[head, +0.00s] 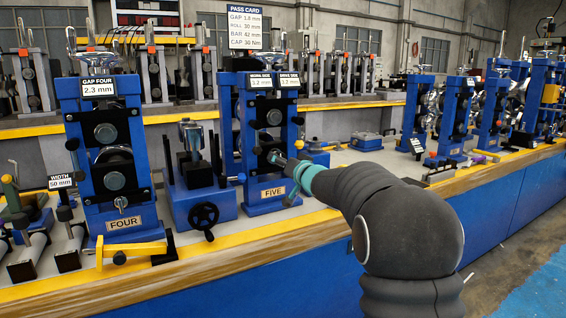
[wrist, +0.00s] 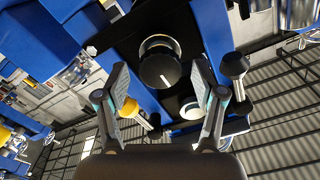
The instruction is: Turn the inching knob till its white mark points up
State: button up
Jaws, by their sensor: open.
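The inching knob (wrist: 160,66) is a dark round knob on the blue stand, seen in the wrist view. A short white mark shows on its face, toward the lower edge in that tilted picture. My gripper (wrist: 160,82) is open, with one finger on each side of the knob in the picture. I see no clear contact between the fingers and the knob. In the head view my gripper (head: 287,165) is at the front of stand FIVE (head: 258,200). The gripper partly covers that area, and the knob's mark cannot be made out there.
Another black knob (wrist: 234,65) sits right of the fingers, and a yellow-ended rod (wrist: 130,108) lies close to the left finger. In the head view a black handwheel (head: 204,216) stands left of stand FIVE, and stand FOUR (head: 124,226) is farther left.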

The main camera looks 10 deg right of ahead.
jog(key=v, duration=0.6)
dwell(0.3)
jog(key=shift+s, duration=0.1)
